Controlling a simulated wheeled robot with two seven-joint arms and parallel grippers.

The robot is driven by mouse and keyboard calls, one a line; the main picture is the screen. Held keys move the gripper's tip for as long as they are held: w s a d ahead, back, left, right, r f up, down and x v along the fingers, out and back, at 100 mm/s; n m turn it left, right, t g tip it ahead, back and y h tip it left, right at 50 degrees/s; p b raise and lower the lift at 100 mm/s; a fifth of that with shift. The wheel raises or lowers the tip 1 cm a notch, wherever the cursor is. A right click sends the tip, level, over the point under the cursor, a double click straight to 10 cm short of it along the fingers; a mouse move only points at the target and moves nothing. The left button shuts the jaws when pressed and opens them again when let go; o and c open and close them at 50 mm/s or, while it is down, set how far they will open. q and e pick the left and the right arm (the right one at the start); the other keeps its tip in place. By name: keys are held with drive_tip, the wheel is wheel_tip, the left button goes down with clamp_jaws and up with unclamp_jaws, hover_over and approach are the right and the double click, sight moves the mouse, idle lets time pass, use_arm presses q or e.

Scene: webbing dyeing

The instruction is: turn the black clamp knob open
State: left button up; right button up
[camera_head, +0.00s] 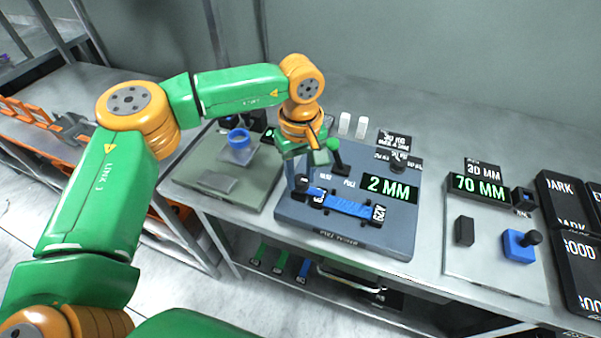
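My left gripper (299,184) reaches down over the left end of the blue-grey pull tester (385,238). Its fingers are small and partly hidden, so I cannot tell whether they are open or touch anything. A blue webbing strip (345,205) lies across the tester between a dark left clamp (317,196) and a dark right clamp (377,215). The left clamp's top is close to my fingers, and a knob there is not clearly visible. A black knob (398,161) stands at the tester's back right. My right gripper is not in view.
A green-knobbed lever (333,145) stands beside my gripper. The tester's display (389,188) reads 2 MM. A green-grey station with a blue ring (238,138) is on the left. A 70 MM station with a blue block (519,246) and dark bins (570,262) are on the right.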

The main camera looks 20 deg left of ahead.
use_arm(q)
clamp_jaws()
drive_tip(key=n+b, duration=0.1)
drive_tip(key=n, duration=0.1)
drive_tip(key=shift+f+n, duration=0.15)
drive_tip(key=shift+n, duration=0.25)
drive_tip(key=n+b, duration=0.1)
drive_tip(key=n, duration=0.3)
drive_tip(key=shift+n+b, duration=0.3)
drive_tip(key=n+b, duration=0.1)
drive_tip(key=n, duration=0.4)
drive_tip(key=shift+n+b, duration=0.55)
drive_tip(key=shift+n, duration=2.15)
